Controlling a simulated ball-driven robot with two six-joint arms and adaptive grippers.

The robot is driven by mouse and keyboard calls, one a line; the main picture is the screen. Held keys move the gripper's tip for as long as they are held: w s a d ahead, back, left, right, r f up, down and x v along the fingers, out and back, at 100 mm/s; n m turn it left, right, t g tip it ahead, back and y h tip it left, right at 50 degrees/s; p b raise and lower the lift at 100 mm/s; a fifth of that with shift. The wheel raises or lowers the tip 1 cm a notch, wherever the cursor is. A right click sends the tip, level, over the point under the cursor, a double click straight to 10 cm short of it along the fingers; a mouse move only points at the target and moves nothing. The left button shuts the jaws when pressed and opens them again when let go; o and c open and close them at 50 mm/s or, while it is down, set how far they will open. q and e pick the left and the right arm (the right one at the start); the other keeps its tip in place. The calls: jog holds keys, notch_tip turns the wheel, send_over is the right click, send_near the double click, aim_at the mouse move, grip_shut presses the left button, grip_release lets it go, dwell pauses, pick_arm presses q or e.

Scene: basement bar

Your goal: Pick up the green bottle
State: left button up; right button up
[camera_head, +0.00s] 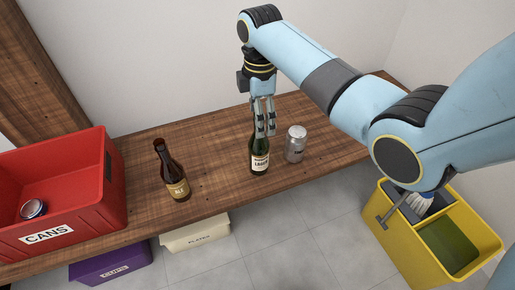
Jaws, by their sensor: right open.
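The green bottle (259,158) stands upright on the wooden shelf, with a pale label that appears to read "LAGER". My right gripper (265,133) points down over it from behind and above. Its fingers are open and overlap the bottle's neck in the picture. I cannot tell whether they touch the glass. The top of the bottle is hidden by the fingers. My left gripper is not in view.
A brown ale bottle (171,170) stands to the left. A red CANS crate (106,184) fills the shelf's left end. Below are purple (112,267) and cream (196,234) bins and a yellow bucket (398,245).

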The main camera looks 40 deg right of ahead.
aim_at(259, 144)
pick_arm(q)
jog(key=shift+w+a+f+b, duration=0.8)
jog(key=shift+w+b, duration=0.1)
jog(key=shift+b, duration=0.05)
pick_arm(e)
notch_tip(259, 144, down, 5)
jog(key=shift+r, duration=0.2)
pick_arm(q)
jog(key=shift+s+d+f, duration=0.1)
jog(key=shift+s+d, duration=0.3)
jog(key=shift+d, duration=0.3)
pick_arm(e)
grip_shut()
